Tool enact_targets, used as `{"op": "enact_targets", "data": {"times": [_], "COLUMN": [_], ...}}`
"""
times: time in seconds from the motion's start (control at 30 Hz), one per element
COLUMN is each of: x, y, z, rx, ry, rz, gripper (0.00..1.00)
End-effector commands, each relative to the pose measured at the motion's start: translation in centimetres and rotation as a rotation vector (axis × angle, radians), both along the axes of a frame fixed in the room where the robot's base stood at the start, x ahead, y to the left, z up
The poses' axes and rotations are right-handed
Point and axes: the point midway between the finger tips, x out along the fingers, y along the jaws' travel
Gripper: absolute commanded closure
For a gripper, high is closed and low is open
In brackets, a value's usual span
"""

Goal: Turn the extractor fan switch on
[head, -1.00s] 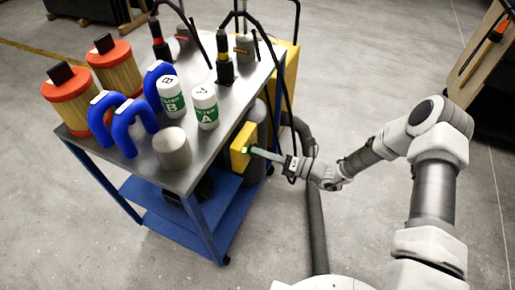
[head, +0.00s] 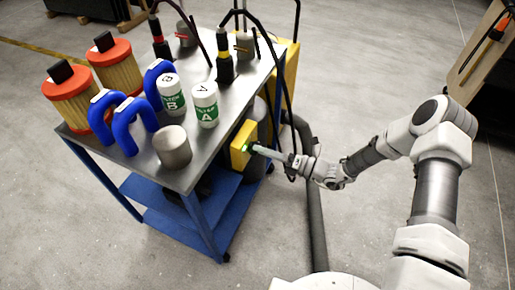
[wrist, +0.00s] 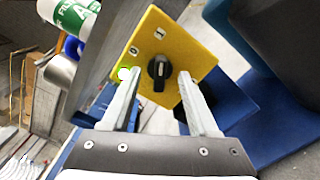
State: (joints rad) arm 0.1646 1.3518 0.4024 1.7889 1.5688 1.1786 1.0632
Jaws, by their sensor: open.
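The extractor fan switch is a yellow box (head: 240,150) on the right side of the cart. In the wrist view, its yellow face (wrist: 185,48) carries a black rotary knob (wrist: 158,68), white square labels above and to the upper left, and a bright green lamp (wrist: 123,73) at the left. The knob's white line points roughly down in the picture. My gripper (wrist: 158,76) is open, with one finger on each side of the knob and gaps showing between. In the head view my gripper (head: 256,149) is at the box's face, hiding part of it.
The blue cart (head: 205,225) has a grey top with orange-capped filters (head: 75,97), blue U-shaped pipes (head: 125,140), white canisters A (head: 205,108) and B (head: 171,96), and a metal cylinder (head: 172,150). A dark hose (head: 316,220) runs down beside my gripper. Floor to the right is clear.

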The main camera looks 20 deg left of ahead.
Motion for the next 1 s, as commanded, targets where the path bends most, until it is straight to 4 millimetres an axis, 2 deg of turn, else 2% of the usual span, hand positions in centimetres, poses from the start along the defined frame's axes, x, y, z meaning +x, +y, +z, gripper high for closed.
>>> {"op": "enact_targets", "data": {"times": [0.7, 1.0], "x": [-0.5, -0.7], "y": [-7.2, -8.2], "z": [0.0, 0.0], "rx": [0.0, 0.0], "ry": [0.001, 0.001], "rz": [-0.002, 0.0], "gripper": [0.4, 0.4]}}
